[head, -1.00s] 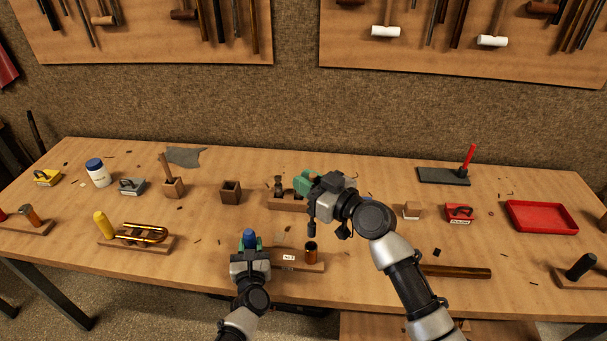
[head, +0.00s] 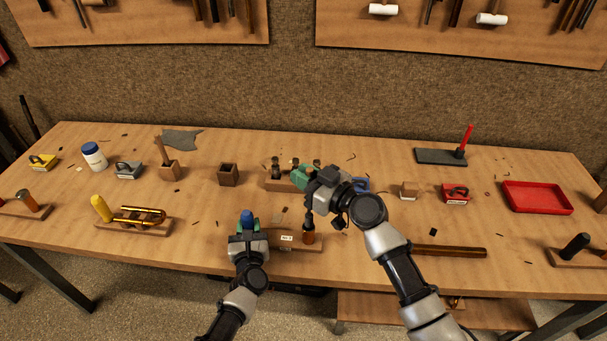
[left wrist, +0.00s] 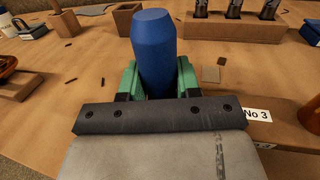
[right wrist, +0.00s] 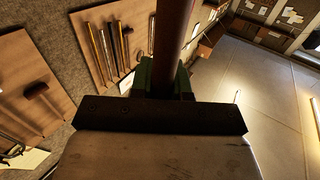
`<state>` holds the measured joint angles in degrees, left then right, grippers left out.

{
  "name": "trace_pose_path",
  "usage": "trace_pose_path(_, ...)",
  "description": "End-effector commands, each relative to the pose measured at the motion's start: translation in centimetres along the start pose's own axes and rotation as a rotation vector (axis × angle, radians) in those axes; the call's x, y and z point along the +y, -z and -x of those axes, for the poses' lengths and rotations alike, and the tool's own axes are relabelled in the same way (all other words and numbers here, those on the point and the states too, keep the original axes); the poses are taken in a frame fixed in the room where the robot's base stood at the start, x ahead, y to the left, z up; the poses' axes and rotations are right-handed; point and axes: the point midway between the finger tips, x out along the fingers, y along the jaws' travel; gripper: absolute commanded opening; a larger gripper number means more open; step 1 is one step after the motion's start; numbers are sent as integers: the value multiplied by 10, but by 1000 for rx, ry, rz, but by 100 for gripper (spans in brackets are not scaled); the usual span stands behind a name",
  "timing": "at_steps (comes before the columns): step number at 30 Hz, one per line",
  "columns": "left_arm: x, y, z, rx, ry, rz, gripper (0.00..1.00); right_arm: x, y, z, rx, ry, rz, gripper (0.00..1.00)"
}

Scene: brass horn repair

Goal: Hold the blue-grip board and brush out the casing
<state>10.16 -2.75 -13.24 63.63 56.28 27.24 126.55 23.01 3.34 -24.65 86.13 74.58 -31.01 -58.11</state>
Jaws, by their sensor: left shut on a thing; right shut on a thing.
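The board (head: 290,243) with a "No 3" label lies near the bench's front edge. My left gripper (head: 248,228) is shut on its upright blue grip (head: 247,217), which also shows in the left wrist view (left wrist: 154,50). The copper-coloured casing (head: 308,238) stands upright at the board's right end. My right gripper (head: 310,182) is above and behind the casing, shut on a dark reddish handle (right wrist: 172,35). A dark brush end (head: 309,219) hangs below this gripper and overlaps the casing's mouth in the head view. I cannot tell how far it is inside.
A wooden rack (head: 273,185) with several dark upright pieces stands behind the right gripper. An open wooden box (head: 228,175) is left of it. A brown bar (head: 450,251) lies to the right. A red tray (head: 538,197) is at far right.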

Motion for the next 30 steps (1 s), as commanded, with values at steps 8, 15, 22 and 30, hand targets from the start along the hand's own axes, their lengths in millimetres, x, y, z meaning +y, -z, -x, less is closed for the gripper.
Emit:
trace_pose_path(8,0,0,0,0,0,0,1,0,-2,0,1,0,-1,0)
trace_pose_path(15,0,0,0,0,0,0,1,0,-11,0,0,0,-2,0)
trace_pose_path(22,0,0,0,0,0,0,1,0,-20,0,0,0,-2,0)
trace_pose_path(30,0,0,0,0,0,0,1,0,-31,0,-1,0,-2,0)
